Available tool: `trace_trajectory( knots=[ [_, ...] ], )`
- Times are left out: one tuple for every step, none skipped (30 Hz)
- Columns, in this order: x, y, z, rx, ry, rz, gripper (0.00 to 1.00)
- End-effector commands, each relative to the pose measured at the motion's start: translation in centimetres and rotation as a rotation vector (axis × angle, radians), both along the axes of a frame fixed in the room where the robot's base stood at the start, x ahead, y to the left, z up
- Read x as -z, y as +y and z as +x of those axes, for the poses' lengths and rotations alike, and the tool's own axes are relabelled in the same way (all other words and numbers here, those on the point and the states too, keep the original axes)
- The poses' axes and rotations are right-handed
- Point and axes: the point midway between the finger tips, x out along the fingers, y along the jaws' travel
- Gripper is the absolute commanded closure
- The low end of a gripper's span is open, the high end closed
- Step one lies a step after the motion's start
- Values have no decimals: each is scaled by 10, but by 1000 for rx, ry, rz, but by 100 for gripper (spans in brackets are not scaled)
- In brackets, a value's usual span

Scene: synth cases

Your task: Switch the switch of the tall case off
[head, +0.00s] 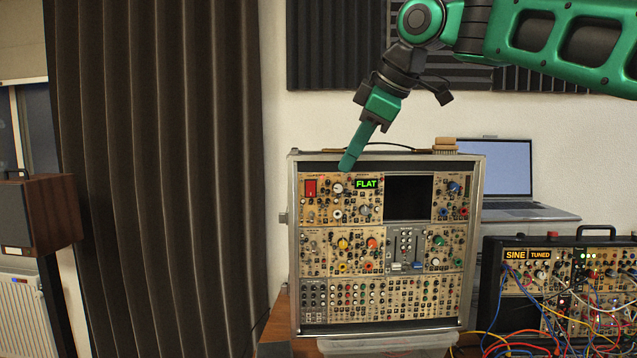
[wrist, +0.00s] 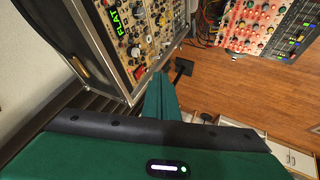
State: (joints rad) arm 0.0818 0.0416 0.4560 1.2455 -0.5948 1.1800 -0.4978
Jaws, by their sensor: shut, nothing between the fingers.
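The tall case (head: 294,245) is a silver-framed synth case with rows of beige modules, upright in the middle of the head view. Its red switch (head: 310,187) is at the panel's top left; its position is too small to tell. A green "FLAT" display (head: 367,183) is lit to its right. My gripper (head: 348,163) points down at the case's upper edge, right of and above the switch, with its green fingers shut and empty. Whether it touches the case is unclear.
A brush (head: 445,145) lies on top of the tall case. A laptop (head: 500,175) stands behind to the right. A lower black case (head: 490,290) with patch cables is at the right. A clear plastic box (head: 390,345) sits in front. Dark curtains hang left.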

Motion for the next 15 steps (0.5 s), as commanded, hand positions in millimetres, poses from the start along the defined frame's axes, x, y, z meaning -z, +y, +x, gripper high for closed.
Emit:
trace_trajectory(
  knots=[
    [-6, 7, -1, -29, -14, 2, 100],
    [-9, 10, -1, -43, -22, 2, 100],
    [-12, 13, -2, -59, -30, 3, 100],
    [-14, 15, -2, -68, -34, 4, 100],
    [-16, 17, -2, -75, -38, 4, 100],
    [-17, 19, -3, -82, -41, 4, 100],
    [-18, 19, -3, -85, -43, 4, 100],
    [-18, 20, -3, -88, -44, 4, 100],
    [-18, 20, -4, -89, -45, 3, 100],
    [-18, 20, -4, -89, -45, 3, 100],
    [-18, 20, -4, -89, -45, 3, 100],
    [-18, 20, -4, -87, -44, 3, 100],
    [-18, 20, -4, -87, -44, 3, 100],
    [-18, 20, -4, -87, -44, 3, 100],
    [-18, 20, -4, -87, -44, 3, 100]
  ],
)
